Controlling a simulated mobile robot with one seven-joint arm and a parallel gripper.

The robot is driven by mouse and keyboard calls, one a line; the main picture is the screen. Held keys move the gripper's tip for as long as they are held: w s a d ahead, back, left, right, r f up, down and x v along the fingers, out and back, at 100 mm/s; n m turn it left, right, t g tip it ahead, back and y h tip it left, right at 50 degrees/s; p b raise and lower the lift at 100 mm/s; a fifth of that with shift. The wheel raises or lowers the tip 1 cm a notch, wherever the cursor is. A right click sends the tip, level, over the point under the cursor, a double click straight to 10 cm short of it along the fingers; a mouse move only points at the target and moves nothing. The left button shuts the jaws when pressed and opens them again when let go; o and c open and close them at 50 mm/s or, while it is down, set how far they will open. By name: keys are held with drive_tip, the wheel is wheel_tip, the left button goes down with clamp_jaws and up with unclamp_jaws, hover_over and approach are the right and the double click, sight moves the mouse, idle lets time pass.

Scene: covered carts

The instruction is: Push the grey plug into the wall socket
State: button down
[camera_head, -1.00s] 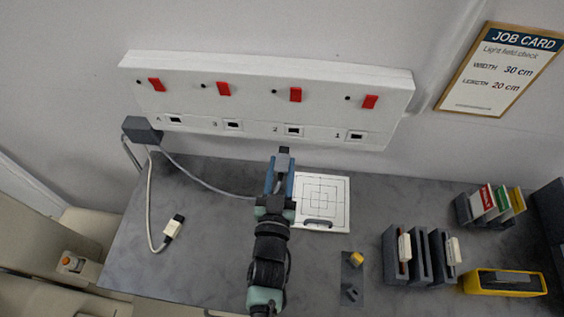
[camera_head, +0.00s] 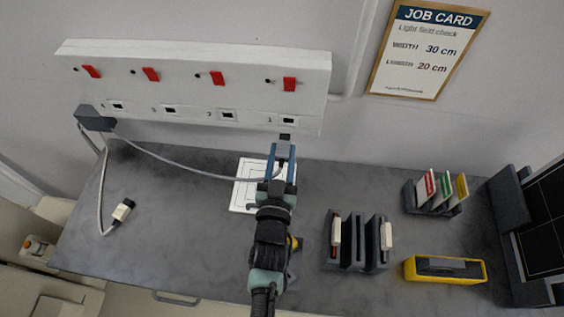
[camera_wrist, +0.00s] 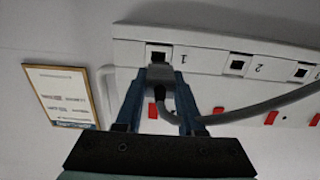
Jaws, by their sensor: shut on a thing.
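My gripper (camera_head: 282,165) is shut on the grey plug (camera_head: 285,142), whose tip points toward the white wall panel (camera_head: 190,85). In the wrist view the plug (camera_wrist: 160,76) sits between the blue fingers, with its grey cable (camera_wrist: 255,108) trailing to the right. Socket 1 (camera_head: 289,120) is just ahead of the plug. Its dark opening (camera_wrist: 158,56) still shows above the plug tip in the wrist view; whether they touch I cannot tell. Sockets 2 (camera_head: 228,114), 3 (camera_head: 170,109) and 4 (camera_head: 118,106) look empty.
The cable runs from a dark box (camera_head: 95,119) at left; a second, white-ended cable (camera_head: 122,210) lies on the grey bench (camera_head: 180,240). A white gridded sheet (camera_head: 246,190), dark racks (camera_head: 357,258) and a yellow holder (camera_head: 445,269) are also there.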

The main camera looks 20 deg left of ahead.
drive_tip(key=shift+b+x, duration=0.35)
drive_tip(key=shift+x, duration=0.65)
drive_tip(key=shift+w, duration=0.3)
drive_tip(key=shift+w, duration=0.25)
drive_tip(key=shift+b+x, duration=0.75)
drive_tip(key=shift+x, duration=0.9)
idle(0.4)
drive_tip(key=shift+c, duration=2.2)
unclamp_jaws()
drive_tip(key=shift+s, duration=0.1)
drive_tip(key=b, duration=0.1)
approach(286, 135)
drive_tip(key=shift+s+d+f, duration=0.15)
drive_tip(key=shift+s+f, duration=0.05)
drive_tip(key=shift+s, duration=0.2)
drive_tip(key=shift+s+d+f, duration=0.1)
drive_tip(key=shift+s+f, duration=0.05)
drive_tip(key=shift+s, duration=0.25)
